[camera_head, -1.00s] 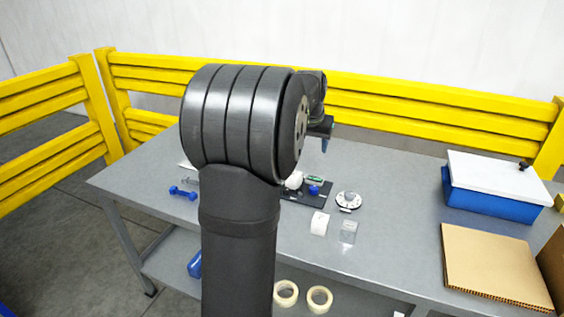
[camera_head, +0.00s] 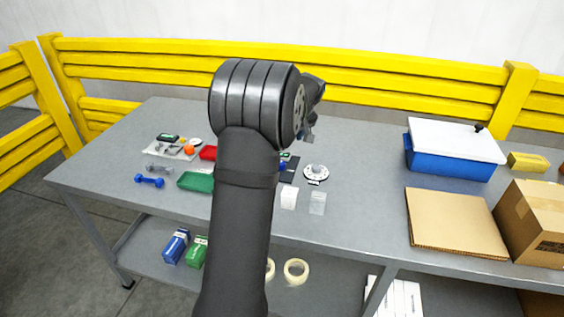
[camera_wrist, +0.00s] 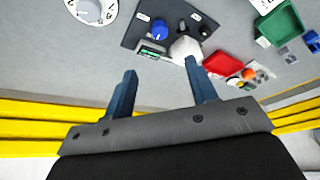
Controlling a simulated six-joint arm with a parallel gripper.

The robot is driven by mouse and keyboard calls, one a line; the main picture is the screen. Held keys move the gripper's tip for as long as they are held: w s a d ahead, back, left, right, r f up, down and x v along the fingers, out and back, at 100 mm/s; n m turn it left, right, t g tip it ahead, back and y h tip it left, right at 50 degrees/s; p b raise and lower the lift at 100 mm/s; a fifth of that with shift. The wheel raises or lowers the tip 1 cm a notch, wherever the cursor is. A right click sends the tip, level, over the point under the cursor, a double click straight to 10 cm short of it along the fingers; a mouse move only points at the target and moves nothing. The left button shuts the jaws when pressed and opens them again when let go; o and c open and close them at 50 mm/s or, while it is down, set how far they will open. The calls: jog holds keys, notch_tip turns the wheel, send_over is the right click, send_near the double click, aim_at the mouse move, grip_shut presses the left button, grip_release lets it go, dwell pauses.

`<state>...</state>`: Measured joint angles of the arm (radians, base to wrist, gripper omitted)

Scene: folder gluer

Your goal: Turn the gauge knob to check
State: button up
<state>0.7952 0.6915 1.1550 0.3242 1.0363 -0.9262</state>
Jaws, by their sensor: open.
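A dark panel (camera_wrist: 140,37) carries a round blue knob (camera_wrist: 160,30), a small green-lit display (camera_wrist: 152,52) and a white rounded object (camera_wrist: 185,48). In the head view the panel (camera_head: 291,172) is mostly hidden behind my arm. A white dial with black letters and a grey centre (camera_head: 316,173) lies to its right; it is cut off at the top left of the wrist view (camera_wrist: 93,8). My gripper (camera_wrist: 160,67) is open with nothing between its blue fingers. The fingertips appear just below the display and white object; their height above the table is unclear.
A red tray (camera_wrist: 222,63) and a green tray (camera_wrist: 281,24) lie beside the panel. Two small clear or white blocks (camera_head: 289,197) sit in front. A blue box with white lid (camera_head: 452,155) and cardboard (camera_head: 455,222) stand right. A yellow fence (camera_head: 400,73) runs behind the table.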

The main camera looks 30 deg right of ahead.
jog(key=x, duration=1.4)
jog(key=shift+f, duration=0.35)
jog(key=c, duration=1)
